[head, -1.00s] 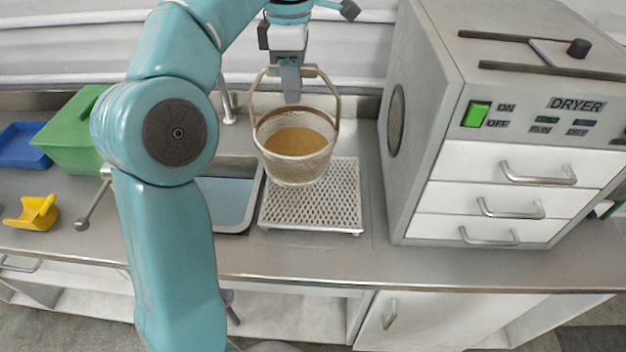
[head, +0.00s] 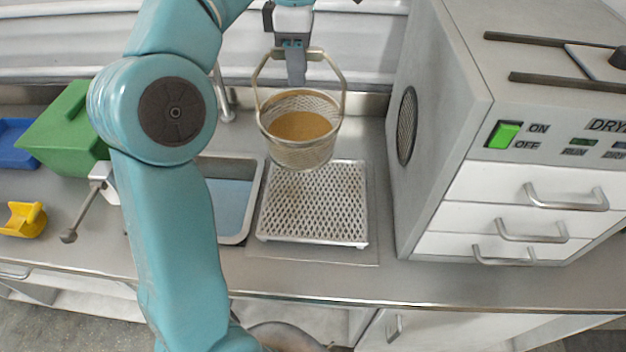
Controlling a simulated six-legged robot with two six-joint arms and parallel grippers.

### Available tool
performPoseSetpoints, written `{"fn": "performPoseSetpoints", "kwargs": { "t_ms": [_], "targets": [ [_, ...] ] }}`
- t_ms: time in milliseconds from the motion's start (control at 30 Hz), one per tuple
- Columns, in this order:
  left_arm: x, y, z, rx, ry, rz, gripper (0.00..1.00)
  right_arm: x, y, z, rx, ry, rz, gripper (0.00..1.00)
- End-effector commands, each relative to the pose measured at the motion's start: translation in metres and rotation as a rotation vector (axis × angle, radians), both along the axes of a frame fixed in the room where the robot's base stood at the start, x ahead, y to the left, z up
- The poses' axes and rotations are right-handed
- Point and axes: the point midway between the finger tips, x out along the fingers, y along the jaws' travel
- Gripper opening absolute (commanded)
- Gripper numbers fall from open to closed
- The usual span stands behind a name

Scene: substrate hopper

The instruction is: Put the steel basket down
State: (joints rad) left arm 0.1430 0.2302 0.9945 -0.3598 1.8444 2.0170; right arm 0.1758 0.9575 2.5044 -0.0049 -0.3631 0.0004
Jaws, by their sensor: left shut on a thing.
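The steel basket (head: 302,150) is a mesh bucket with a tall handle, and brown grainy material lies inside it. My left gripper (head: 296,72) is shut on the top of the basket's handle, and the basket hangs upright below it. The basket shows over the back part of a perforated metal drain rack (head: 315,205). It looks held above the rack, though the exact gap is hard to tell. My right gripper is not in view.
A sink (head: 232,195) with water lies left of the rack, with a tap (head: 222,95) behind. The dryer (head: 440,130) stands close on the right. A green bin (head: 62,135), blue tray (head: 15,145) and yellow scoop (head: 24,220) are at the left.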

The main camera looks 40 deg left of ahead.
Motion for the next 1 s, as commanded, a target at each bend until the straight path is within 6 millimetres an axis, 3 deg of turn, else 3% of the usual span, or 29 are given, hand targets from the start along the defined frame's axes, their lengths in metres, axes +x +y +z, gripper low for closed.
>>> {"fn": "performPoseSetpoints", "kwargs": {
  "t_ms": [233,500,1000],
  "targets": [
    [-0.004,-0.002,-0.059,-0.001,0.003,0.0,0.0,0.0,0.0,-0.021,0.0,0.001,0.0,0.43],
    [-0.004,-0.001,-0.125,0.0,0.004,0.001,0.0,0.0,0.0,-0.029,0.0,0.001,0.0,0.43],
    [-0.001,0.0,-0.187,-0.001,0.002,0.001,0.0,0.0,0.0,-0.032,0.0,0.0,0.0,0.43]
  ]
}}
